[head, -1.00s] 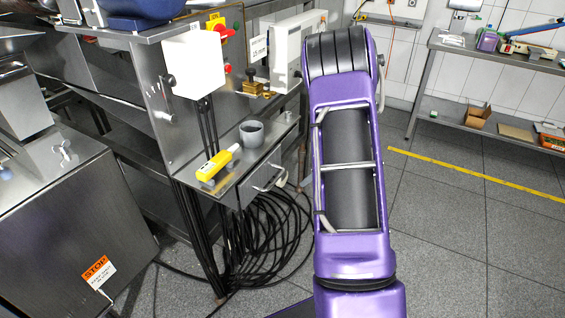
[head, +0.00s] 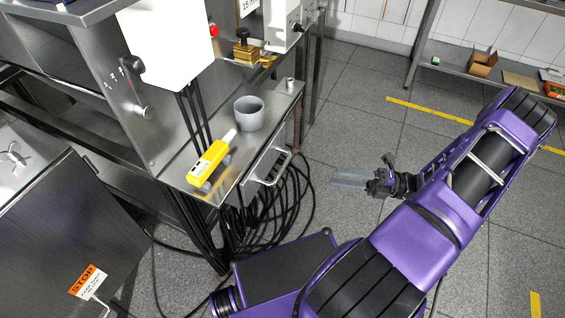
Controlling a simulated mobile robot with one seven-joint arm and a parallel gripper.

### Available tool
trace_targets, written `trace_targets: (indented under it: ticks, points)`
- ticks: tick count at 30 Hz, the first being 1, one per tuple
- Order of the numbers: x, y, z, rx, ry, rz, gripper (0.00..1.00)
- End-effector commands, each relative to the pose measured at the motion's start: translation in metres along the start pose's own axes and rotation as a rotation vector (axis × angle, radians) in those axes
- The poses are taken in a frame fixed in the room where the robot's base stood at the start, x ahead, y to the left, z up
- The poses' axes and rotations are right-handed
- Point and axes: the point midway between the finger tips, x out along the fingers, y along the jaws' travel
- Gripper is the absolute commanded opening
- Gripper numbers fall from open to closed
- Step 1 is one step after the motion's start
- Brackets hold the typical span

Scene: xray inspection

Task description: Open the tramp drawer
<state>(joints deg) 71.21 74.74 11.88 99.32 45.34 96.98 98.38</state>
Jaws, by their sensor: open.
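The drawer (head: 254,173) sits under a small steel shelf, in the middle of the head view. Its front faces right and carries a bent metal bar handle (head: 280,168). The drawer looks shut. My gripper (head: 350,178) is open and empty, to the right of the handle and clearly apart from it. Its pale fingers point left, towards the drawer front. My purple arm reaches it from the right.
On the shelf (head: 228,166) above the drawer are a grey cup (head: 249,114) and a yellow handheld device (head: 210,162). Black cables (head: 275,215) lie coiled on the floor below. A steel cabinet with a STOP tag (head: 88,281) stands at the left. Floor right of the drawer is open.

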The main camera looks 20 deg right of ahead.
Motion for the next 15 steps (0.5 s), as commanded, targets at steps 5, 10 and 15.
trace_targets:
  ticks: [5,10,15]
  points:
    - [0.036,0.001,0.0,0.001,0.002,0.002,0.45]
    - [0.074,0.001,0.0,0.0,0.002,0.0,0.45]
    - [0.111,0.0,0.0,0.0,0.002,-0.001,0.45]
